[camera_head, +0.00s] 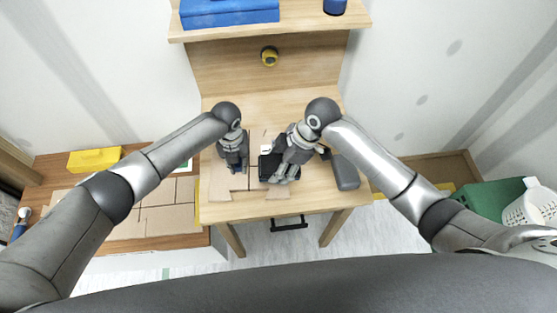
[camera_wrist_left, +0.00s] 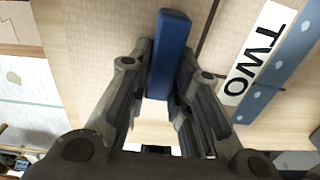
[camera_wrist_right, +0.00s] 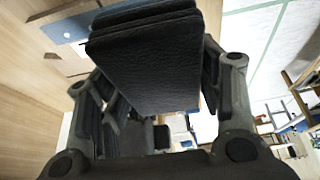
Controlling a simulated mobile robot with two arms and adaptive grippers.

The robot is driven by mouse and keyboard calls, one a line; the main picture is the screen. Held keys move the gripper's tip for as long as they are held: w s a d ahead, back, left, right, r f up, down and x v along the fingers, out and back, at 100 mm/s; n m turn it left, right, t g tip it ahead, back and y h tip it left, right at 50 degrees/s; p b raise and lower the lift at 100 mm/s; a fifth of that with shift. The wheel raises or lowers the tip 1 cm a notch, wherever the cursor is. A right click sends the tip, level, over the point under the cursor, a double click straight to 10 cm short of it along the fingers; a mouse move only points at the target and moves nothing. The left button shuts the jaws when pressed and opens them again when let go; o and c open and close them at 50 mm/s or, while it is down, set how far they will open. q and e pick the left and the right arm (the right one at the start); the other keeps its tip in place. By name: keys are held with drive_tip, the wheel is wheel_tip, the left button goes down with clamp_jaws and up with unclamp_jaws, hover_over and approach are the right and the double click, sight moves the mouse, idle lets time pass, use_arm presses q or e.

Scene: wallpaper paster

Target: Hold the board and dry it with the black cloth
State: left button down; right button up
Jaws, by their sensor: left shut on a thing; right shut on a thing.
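The tan board (camera_head: 240,182) lies on the wooden table under my two hands; its face also fills much of the left wrist view (camera_wrist_left: 100,25). My left gripper (camera_head: 237,170) is shut on a blue bar (camera_wrist_left: 170,45) that stands against the board; I cannot tell if the bar is fixed to it. My right gripper (camera_head: 281,178) is shut on the black cloth (camera_head: 268,166), a thick folded pad with a textured face in the right wrist view (camera_wrist_right: 150,65). The cloth is at the board's right part. I cannot tell whether it touches the board.
A white label reading TWO (camera_wrist_left: 258,50) lies beside a blue strip (camera_wrist_left: 275,75). A dark grey block (camera_head: 345,172) is at the table's right edge. A yellow tape roll (camera_head: 269,56) is at the back. A side table (camera_head: 165,243) with tan panels stands left.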

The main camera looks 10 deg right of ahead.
drive_tip(key=w+d+r+m, duration=0.1)
drive_tip(key=w+m, duration=0.1)
drive_tip(key=w, duration=1.3)
drive_tip(key=shift+t, duration=0.4)
drive_tip(key=shift+d, duration=0.1)
drive_tip(key=shift+f, duration=3.25)
drive_tip(key=shift+r, duration=0.1)
